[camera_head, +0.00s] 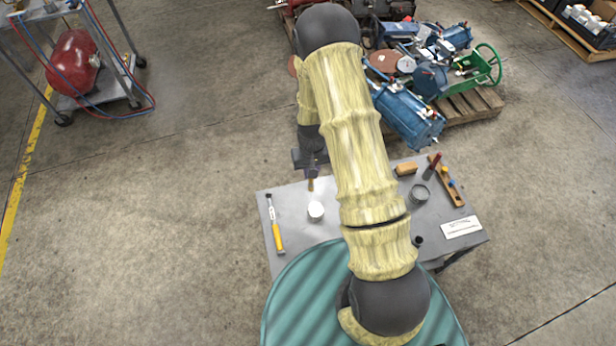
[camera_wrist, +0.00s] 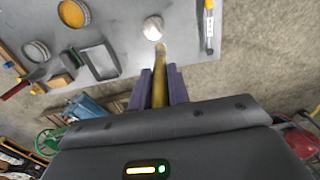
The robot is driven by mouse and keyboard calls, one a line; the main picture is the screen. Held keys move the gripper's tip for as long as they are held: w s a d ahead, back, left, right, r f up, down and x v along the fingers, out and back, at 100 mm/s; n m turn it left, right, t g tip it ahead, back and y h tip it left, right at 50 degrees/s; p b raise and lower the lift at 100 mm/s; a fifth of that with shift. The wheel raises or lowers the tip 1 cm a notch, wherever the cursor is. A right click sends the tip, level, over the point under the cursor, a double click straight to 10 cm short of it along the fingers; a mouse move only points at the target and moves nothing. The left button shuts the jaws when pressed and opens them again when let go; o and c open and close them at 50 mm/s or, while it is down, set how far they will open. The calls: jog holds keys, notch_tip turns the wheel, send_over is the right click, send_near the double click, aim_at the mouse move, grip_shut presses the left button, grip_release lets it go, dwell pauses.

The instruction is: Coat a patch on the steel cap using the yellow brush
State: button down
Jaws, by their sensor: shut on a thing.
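My gripper (camera_wrist: 161,73) is shut on the yellow brush (camera_wrist: 159,90), which points out from between its purple fingers. In the head view my gripper (camera_head: 310,169) hangs over the far left edge of the grey table, and the brush (camera_head: 310,185) points down toward it. The steel cap (camera_head: 316,211) is a small bright round piece on the table. In the wrist view the cap (camera_wrist: 152,28) lies just beyond the brush's far end. A small gap shows between them; height is hard to judge. The fingers partly hide the brush.
On the table (camera_head: 343,240) lie a yellow-handled tool (camera_head: 277,232) at left, and a round tin (camera_head: 419,194), wooden block (camera_head: 405,169), red-handled tool (camera_head: 433,165) and white card (camera_head: 461,228) at right. A grey rectangular frame (camera_wrist: 112,55) lies near the cap. Blue machinery (camera_head: 408,112) stands behind.

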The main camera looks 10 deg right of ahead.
aim_at(309, 182)
jog(key=f+n+b, duration=0.1)
jog(key=b, duration=0.1)
jog(key=f+n+b, duration=0.1)
jog(key=f+b, duration=0.1)
jog(key=f+n+b, duration=0.1)
jog(key=f+b, duration=0.1)
jog(key=shift+w+a, duration=0.3)
jog(key=shift+a, duration=0.05)
jog(key=shift+f+n, duration=0.25)
jog(key=shift+n, duration=0.05)
jog(key=shift+r, duration=0.1)
